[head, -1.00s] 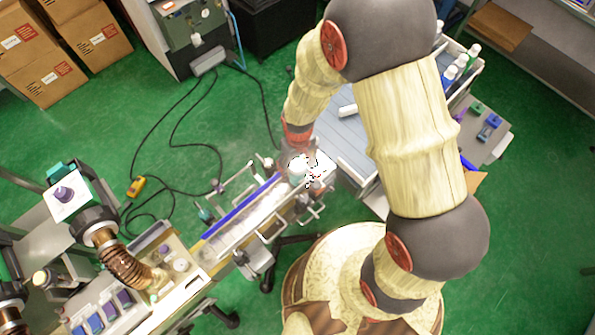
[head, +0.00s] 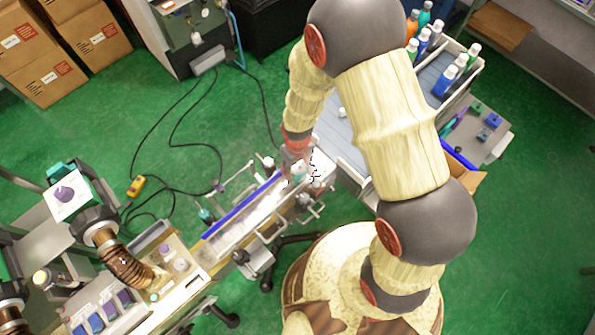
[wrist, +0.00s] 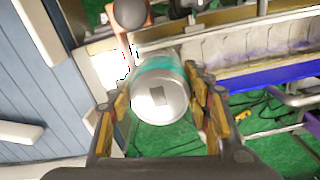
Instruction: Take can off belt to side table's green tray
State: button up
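The can (wrist: 160,95), with a silver end and a teal side, sits between the fingers of my gripper (wrist: 163,100) in the wrist view. The right finger is close against its side, and a narrow gap shows at the left finger. The gripper looks open around it. In the head view the can (head: 298,172) is small, just below my gripper (head: 298,160), at the upper right end of the belt (head: 240,218). Its base is hidden. The side table's green tray cannot be made out with certainty.
A grey-blue slatted surface (head: 345,135) lies right of the belt end, with a bottle rack (head: 450,70) behind it. A grey table (head: 485,130) with small green and blue items stands further right. Rails and clamps line the belt. Cables lie on the green floor.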

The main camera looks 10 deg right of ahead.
jog(key=c, duration=0.9)
jog(key=shift+r, duration=0.1)
